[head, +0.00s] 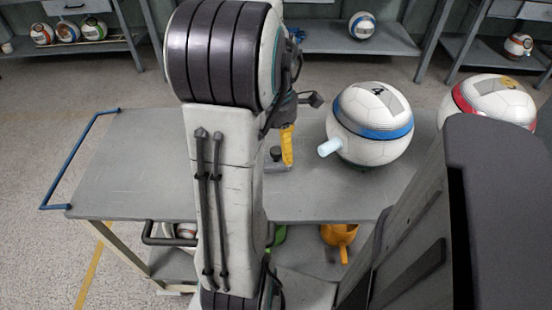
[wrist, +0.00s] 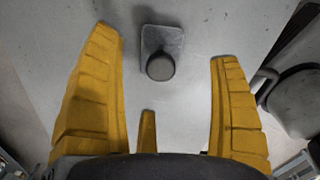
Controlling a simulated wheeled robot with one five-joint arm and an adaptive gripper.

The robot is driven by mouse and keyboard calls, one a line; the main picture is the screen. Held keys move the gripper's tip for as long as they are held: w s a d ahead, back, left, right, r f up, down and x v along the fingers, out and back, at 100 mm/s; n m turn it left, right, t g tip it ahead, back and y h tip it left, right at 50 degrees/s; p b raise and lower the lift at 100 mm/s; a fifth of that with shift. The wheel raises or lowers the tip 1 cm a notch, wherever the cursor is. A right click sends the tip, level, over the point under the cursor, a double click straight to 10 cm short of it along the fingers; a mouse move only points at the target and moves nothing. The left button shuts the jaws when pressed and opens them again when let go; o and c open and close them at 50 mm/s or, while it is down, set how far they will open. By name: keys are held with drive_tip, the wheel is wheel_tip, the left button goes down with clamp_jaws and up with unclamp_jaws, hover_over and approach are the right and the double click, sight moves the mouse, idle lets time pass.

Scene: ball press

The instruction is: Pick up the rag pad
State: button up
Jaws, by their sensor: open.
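The rag pad (wrist: 174,38) is a small grey square with a dark round knob on top, lying flat on the grey cart top. My gripper is open and touches nothing that I can see. In the head view the knob of the rag pad (head: 276,154) shows just right of my arm, beside a yellow finger of my gripper (head: 287,147). My arm hides the other finger and part of the pad there.
A white ball with a blue band (head: 370,122) and a spout stands on the cart top (head: 130,180), right of my gripper. A red-banded ball (head: 490,100) is farther right. An orange container (head: 340,236) is on the lower shelf. The cart's left side is clear.

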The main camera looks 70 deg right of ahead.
sight(276, 160)
drive_tip(key=shift+f+b, duration=0.7)
drive_tip(key=shift+f, duration=2.05)
drive_tip(key=shift+c, duration=0.5)
drive_tip(key=c, duration=1.1)
drive_tip(key=shift+r, duration=0.1)
drive_tip(key=shift+c, duration=0.2)
